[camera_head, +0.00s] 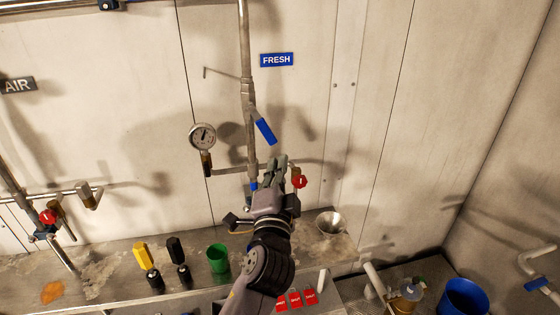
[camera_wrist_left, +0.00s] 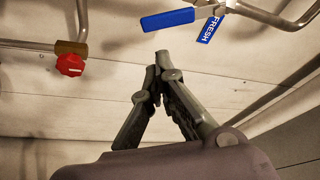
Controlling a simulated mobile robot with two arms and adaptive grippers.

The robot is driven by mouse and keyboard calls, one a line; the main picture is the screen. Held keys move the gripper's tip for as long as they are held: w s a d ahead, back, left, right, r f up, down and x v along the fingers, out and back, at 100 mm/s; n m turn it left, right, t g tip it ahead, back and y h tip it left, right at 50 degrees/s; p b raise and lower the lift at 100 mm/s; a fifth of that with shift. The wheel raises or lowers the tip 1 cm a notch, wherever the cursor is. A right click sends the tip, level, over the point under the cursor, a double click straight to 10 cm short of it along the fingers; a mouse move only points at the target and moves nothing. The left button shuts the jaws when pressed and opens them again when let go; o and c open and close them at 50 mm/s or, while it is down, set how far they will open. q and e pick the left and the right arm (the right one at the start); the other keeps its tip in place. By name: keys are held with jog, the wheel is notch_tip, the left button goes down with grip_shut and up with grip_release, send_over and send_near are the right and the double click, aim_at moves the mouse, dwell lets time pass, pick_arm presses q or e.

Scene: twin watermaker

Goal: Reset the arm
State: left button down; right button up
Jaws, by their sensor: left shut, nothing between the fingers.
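My left gripper (camera_head: 277,163) is in the middle of the head view, raised above the shelf in front of the FRESH pipework. Its fingers are together and hold nothing. In the left wrist view its fingertips (camera_wrist_left: 158,65) meet in a point, just below the blue valve handle (camera_wrist_left: 168,19). That blue handle also shows in the head view (camera_head: 265,131), tilted down to the right above the gripper. A red knob (camera_head: 299,181) is just right of the fingers; it shows at the left in the left wrist view (camera_wrist_left: 70,64). My right gripper is not in view.
A pressure gauge (camera_head: 202,136) is on the pipework, left of my gripper. A yellow-topped tool (camera_head: 143,257), a black-topped tool (camera_head: 174,251) and a green cup (camera_head: 218,259) stand on the shelf (camera_head: 105,267). A metal funnel (camera_head: 331,223) is at the right; red tags (camera_head: 296,299) hang below.

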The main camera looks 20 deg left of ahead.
pick_arm(q)
jog(key=shift+s+d, duration=0.2)
jog(key=shift+s, duration=0.2)
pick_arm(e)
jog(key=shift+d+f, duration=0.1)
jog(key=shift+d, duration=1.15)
